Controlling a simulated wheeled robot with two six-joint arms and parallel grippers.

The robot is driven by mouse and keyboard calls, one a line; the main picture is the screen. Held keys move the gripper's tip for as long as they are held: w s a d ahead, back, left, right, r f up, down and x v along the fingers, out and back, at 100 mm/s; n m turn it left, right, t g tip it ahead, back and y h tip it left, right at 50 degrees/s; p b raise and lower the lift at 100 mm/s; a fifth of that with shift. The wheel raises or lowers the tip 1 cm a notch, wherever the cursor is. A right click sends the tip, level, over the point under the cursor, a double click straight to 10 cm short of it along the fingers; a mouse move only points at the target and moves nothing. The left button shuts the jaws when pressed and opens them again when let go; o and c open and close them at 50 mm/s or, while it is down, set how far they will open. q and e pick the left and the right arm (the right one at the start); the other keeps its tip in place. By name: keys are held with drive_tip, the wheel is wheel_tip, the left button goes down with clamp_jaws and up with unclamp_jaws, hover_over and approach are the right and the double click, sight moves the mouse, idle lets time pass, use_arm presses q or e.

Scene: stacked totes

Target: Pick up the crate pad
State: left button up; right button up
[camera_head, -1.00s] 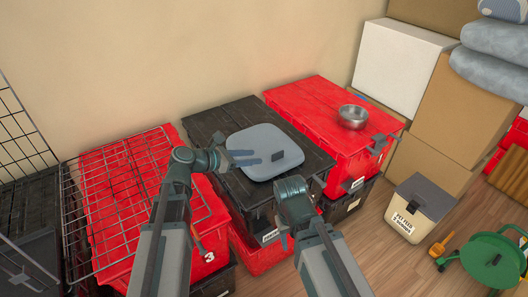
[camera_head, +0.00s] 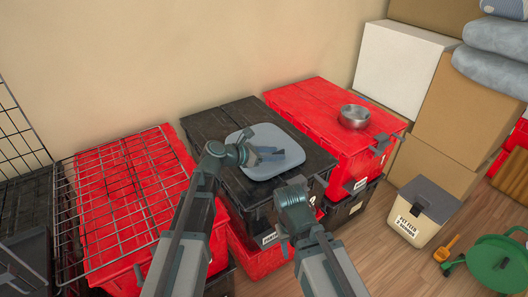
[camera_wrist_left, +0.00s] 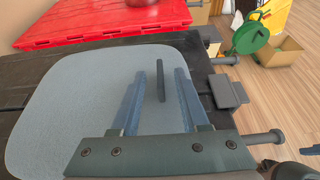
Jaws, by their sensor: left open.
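The crate pad (camera_head: 262,138) is a flat grey-blue rounded square lying on the black tote lid (camera_head: 215,122). A small dark upright tab (camera_wrist_left: 160,79) stands up from the pad in the left wrist view. My left gripper (camera_head: 279,154) is over the pad, its two blue fingers apart. In the left wrist view the fingers (camera_wrist_left: 161,76) lie on either side of the tab, with gaps, and hold nothing. In the head view the gripper hides the tab and part of the pad. My right arm ends in front of the black tote; its jaws do not show clearly.
A red tote (camera_head: 310,100) with a metal bowl (camera_head: 354,117) stands right of the black one. A wire panel (camera_head: 115,200) leans over another red tote at left. A feed bin (camera_head: 421,211), an orange scoop (camera_head: 447,247) and a green reel (camera_head: 495,265) stand on the floor.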

use_arm(q)
drive_tip(key=shift+x, duration=1.05)
clamp_jaws()
idle(0.5)
